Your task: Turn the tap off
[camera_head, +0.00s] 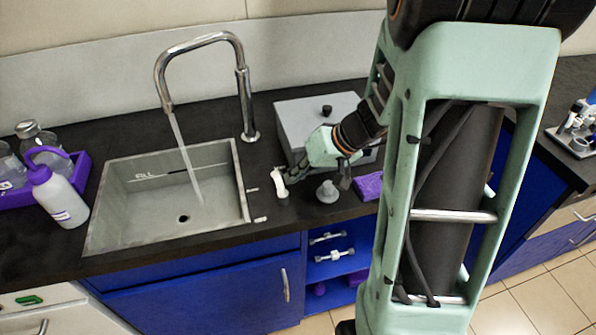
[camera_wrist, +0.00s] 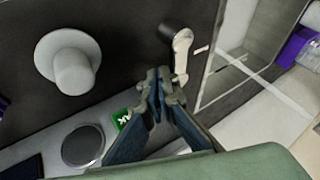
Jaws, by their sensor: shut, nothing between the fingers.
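The chrome tap (camera_head: 245,95) arches over the grey sink (camera_head: 120,215), and a stream of water runs from its spout into the basin. A short white lever with a dark base (camera_head: 279,184) stands on the black counter at the sink's right edge; it also shows in the wrist view (camera_wrist: 183,50). My gripper (camera_head: 291,174) is just to the right of this lever, in from the right. In the wrist view its fingertips (camera_wrist: 162,78) are together and empty, close beside the lever's white end. I cannot tell whether they touch it.
A grey box-shaped device (camera_head: 310,115) stands behind my gripper. A pale round knob-like piece (camera_head: 327,192) and a purple item (camera_head: 368,186) lie to the right. A wash bottle (camera_head: 60,198) and a purple tray (camera_head: 82,168) with bottles are left of the sink.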

